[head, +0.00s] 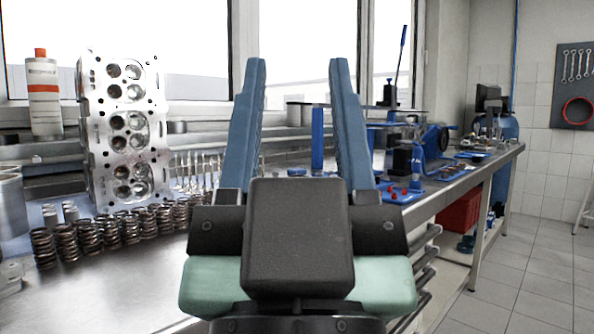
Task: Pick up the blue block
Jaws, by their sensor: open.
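My gripper (296,64) is open and empty, its two blue-grey fingers pointing up and apart in the middle of the head view. A blue upright, block-like piece (317,139) shows between the fingers, beyond them on the bench. I cannot tell whether it is a separate block or part of the blue equipment near it. No other clearly separate blue block shows. The bench behind my gripper's body and fingers is partly hidden.
A metal bench (120,272) runs along the window. On it stand a cylinder head (125,128), several valve springs (105,232), and a bottle with an orange label (43,95). Blue tools (436,142) stand farther right. A red bin (459,214) sits beneath. The tiled floor (530,265) at right is clear.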

